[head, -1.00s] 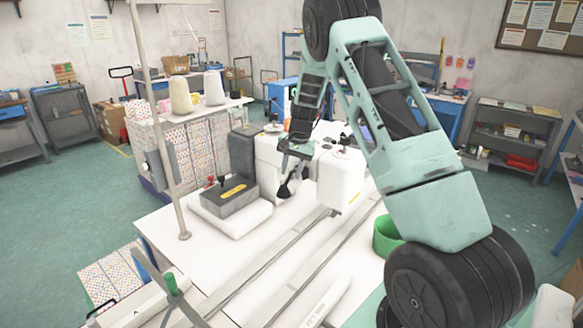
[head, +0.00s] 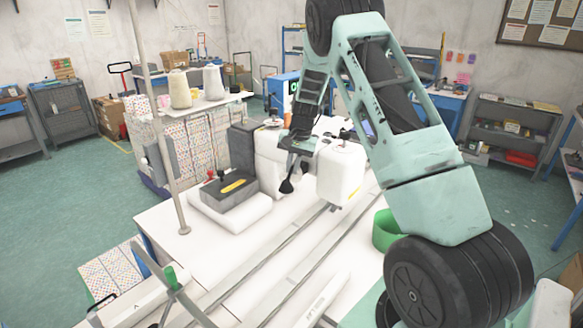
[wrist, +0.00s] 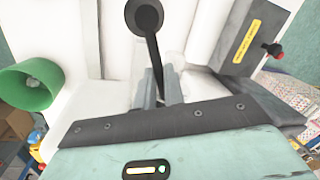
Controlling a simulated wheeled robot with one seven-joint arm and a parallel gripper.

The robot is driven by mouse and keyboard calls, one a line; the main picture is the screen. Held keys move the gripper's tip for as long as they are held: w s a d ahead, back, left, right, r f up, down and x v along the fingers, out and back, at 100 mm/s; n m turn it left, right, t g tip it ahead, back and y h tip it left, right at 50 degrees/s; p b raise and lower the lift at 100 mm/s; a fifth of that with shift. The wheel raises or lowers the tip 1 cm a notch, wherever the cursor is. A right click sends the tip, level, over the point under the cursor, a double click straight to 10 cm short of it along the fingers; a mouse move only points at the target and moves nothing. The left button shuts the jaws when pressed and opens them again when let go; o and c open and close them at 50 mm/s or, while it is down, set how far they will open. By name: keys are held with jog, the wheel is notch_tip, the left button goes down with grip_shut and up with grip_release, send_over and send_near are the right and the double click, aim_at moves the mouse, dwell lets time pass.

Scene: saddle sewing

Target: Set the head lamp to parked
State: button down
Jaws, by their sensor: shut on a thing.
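The head lamp is a small black round shade on a thin dark stem. In the head view its shade (head: 287,186) hangs in front of the white sewing machine head (head: 341,174). In the wrist view the shade (wrist: 145,16) is at the top centre, with its stem running down between my fingers. My gripper (wrist: 161,90) is shut on the lamp's stem, below the shade in that picture. In the head view my gripper (head: 296,158) is small and partly hidden against the machine, just above the shade.
A dark grey box with a yellow label (head: 229,188) stands left of the lamp and also shows in the wrist view (wrist: 245,40). A green ring-shaped part (head: 384,231) is at the right. Thread cones (head: 180,90) stand on a shelf at the back left.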

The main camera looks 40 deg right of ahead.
jog(key=s+d+n+g+y+b, duration=0.1)
jog(key=d+n, duration=0.5)
jog(key=n, duration=0.6)
jog(key=shift+s+d+g+b, duration=0.15)
jog(key=shift+s+g+b, duration=0.35)
jog(key=shift+s+b, duration=0.7)
jog(key=shift+w, duration=0.15)
jog(key=c, duration=1.5)
grip_release()
